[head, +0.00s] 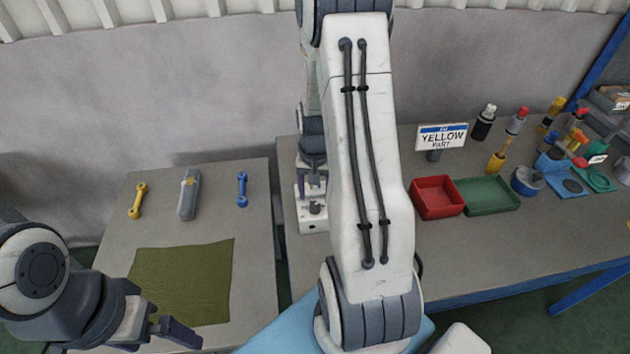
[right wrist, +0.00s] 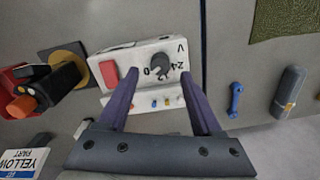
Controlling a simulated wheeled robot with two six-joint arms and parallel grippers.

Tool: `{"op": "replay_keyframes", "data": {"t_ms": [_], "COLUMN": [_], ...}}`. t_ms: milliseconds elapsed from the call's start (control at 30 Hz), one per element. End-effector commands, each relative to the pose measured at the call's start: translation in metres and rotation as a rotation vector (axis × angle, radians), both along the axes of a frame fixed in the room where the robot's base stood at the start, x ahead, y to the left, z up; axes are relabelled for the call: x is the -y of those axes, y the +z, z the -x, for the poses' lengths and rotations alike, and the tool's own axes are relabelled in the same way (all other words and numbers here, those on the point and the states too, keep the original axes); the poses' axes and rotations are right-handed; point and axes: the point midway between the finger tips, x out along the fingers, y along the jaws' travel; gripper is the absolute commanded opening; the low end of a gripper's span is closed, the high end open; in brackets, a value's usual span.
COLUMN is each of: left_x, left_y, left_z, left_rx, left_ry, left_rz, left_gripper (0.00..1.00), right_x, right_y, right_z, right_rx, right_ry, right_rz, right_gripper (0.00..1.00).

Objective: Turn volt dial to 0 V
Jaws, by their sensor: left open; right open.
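The volt dial is a dark round knob (right wrist: 160,64) on a white box (right wrist: 125,61) marked V, with printed figures including 0 and 24 around the knob. Which figure the knob points to is too small to tell. In the head view the box (head: 305,226) stands near the left edge of the right-hand table, with the dark knob (head: 315,208) on top. My right gripper (right wrist: 160,75) is open over the box, its fingertips on either side of the knob with gaps; contact cannot be told. My left gripper (head: 172,335) is open and empty at the lower left.
The box also has a red switch (right wrist: 109,74) and small coloured sockets. Red (head: 437,198) and green (head: 487,196) trays and a YELLOW PART sign (head: 442,137) stand to the right. A left table holds two wrenches, a grey tool (head: 188,193) and a green mat (head: 182,282).

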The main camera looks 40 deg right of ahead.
Motion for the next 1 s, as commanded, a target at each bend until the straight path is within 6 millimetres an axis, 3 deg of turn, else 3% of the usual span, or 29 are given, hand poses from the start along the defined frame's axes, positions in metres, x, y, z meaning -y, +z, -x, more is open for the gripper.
{"op": "replay_keyframes", "data": {"t_ms": [200,400,1000], "left_x": [0.0,0.0,0.0], "left_y": [-0.007,-0.008,-0.008], "left_z": [0.0,0.0,0.0], "left_rx": [0.0,0.0,0.0], "left_ry": [0.0,-0.001,0.0], "left_rz": [0.0,0.0,0.0], "left_gripper": [1.0,1.0,1.0], "right_x": [0.001,0.0,-0.001], "right_y": [0.042,0.06,0.063], "right_z": [-0.001,0.0,0.0], "right_rx": [0.006,0.003,0.001], "right_ry": [-0.001,-0.001,0.003], "right_rz": [0.004,0.002,0.001], "right_gripper": [0.66,0.66,0.66]}}
